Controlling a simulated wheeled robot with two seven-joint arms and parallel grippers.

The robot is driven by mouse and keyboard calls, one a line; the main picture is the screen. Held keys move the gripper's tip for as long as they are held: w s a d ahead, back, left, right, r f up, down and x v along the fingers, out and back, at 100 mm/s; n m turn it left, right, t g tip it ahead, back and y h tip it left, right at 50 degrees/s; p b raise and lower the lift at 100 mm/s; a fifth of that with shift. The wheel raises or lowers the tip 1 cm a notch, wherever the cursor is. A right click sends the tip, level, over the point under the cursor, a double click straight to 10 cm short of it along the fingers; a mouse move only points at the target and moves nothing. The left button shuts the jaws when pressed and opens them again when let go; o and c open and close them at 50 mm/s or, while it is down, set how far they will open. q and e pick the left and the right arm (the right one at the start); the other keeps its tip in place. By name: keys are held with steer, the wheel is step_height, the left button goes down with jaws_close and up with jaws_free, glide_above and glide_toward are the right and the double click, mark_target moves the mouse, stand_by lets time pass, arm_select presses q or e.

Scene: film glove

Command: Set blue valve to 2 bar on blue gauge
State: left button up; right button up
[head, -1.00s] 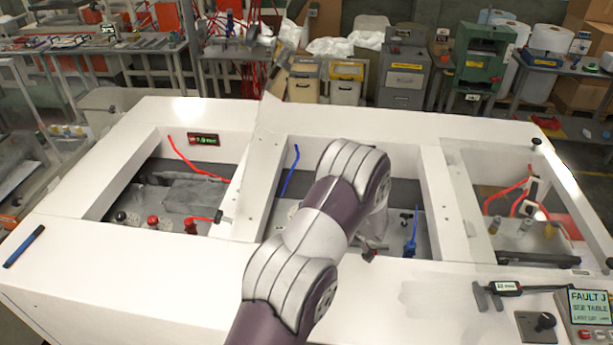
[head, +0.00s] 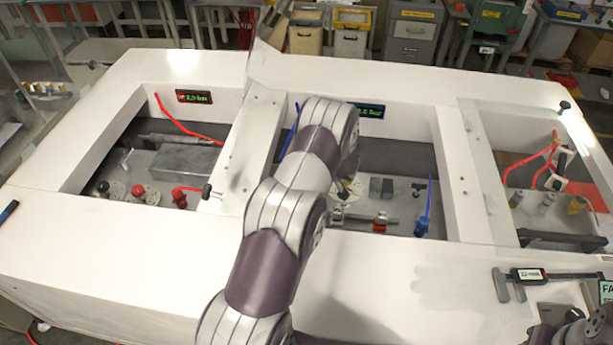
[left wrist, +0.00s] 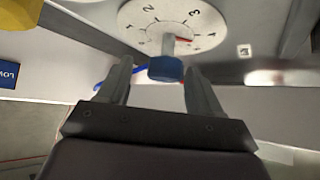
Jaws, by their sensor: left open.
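In the left wrist view the blue valve knob (left wrist: 166,69) stands out on a stem from a round white dial (left wrist: 205,30) with black numbers and a red mark beside the stem. My left gripper (left wrist: 158,66) is open, its fingers on either side of the knob with gaps visible. In the head view my left arm covers the gripper and the knob. The blue gauge (head: 371,111) is on the back wall of the middle bay, partly behind my arm; its reading is too small to tell surely. My right gripper is not clearly seen.
The white bench (head: 120,235) has deep bays with raised walls. A blue fitting with a tube (head: 422,224) stands at the right of the middle bay. A red gauge (head: 194,97) is in the left bay. A caliper (head: 540,275) lies at the right front.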

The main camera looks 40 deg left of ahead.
arm_select(q)
steer(key=shift+s+d+r, duration=0.4)
steer(key=shift+s, duration=0.05)
steer(key=c, duration=0.5)
steer(key=shift+w+f, duration=0.1)
steer(key=shift+f, duration=0.05)
steer(key=c, duration=0.6)
arm_select(e)
steer(key=shift+s+d, duration=0.4)
steer(key=shift+d, duration=0.05)
arm_select(q)
steer(key=shift+o, duration=0.2)
steer(key=shift+a, duration=0.1)
arm_select(e)
steer(key=shift+r, duration=0.15)
